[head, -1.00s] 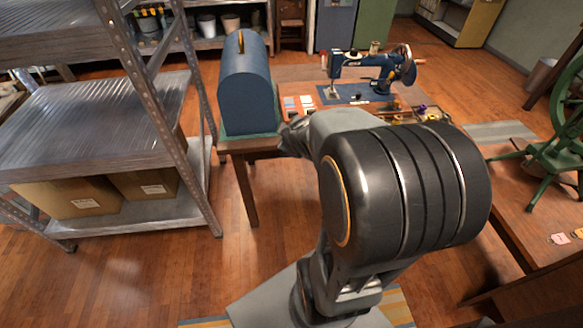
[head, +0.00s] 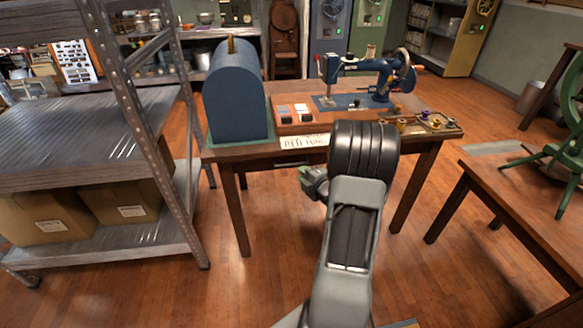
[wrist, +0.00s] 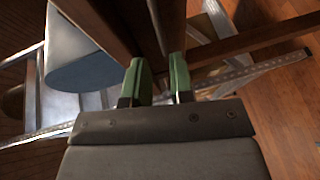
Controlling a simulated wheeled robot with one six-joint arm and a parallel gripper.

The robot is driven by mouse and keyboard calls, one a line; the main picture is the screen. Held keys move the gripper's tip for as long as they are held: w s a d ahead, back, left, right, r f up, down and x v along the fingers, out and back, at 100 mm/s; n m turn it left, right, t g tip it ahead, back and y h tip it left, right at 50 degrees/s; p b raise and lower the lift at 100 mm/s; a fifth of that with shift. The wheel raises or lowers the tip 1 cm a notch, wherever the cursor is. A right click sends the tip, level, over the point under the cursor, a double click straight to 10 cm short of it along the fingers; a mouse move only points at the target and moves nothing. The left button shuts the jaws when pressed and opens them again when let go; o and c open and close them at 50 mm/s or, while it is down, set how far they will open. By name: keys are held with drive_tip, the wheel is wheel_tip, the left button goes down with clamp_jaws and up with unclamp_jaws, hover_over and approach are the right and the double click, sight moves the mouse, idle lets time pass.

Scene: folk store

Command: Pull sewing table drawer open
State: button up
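The wooden sewing table (head: 412,150) stands ahead in the head view, with a blue sewing machine (head: 370,72) on top. A dark drawer handle (head: 291,163) shows on its front, under a lettered sign (head: 304,141). The drawer looks closed, though my arm hides part of the front. My gripper (head: 303,173) is just below and right of the handle, close to the table front. In the wrist view, the green fingertips of my gripper (wrist: 160,80) are apart, with a gap between them. I cannot tell whether they touch the handle.
A blue domed case (head: 238,95) stands on the table's left end. Small trinkets (head: 430,120) lie at its right end. A metal shelf (head: 100,125) with cardboard boxes is at left. Another wooden table (head: 510,180) with a green wheel stand is at right. The floor between is clear.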

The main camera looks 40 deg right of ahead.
sight(291, 165)
drive_tip(key=w, duration=0.2)
drive_tip(key=w+f, duration=0.1)
drive_tip(key=w, duration=0.2)
drive_tip(key=w+b, duration=0.1)
drive_tip(key=w, duration=0.2)
drive_tip(key=shift+w+d+f, duration=0.2)
drive_tip(key=shift+f, duration=0.05)
drive_tip(key=shift+c, duration=0.3)
clamp_jaws()
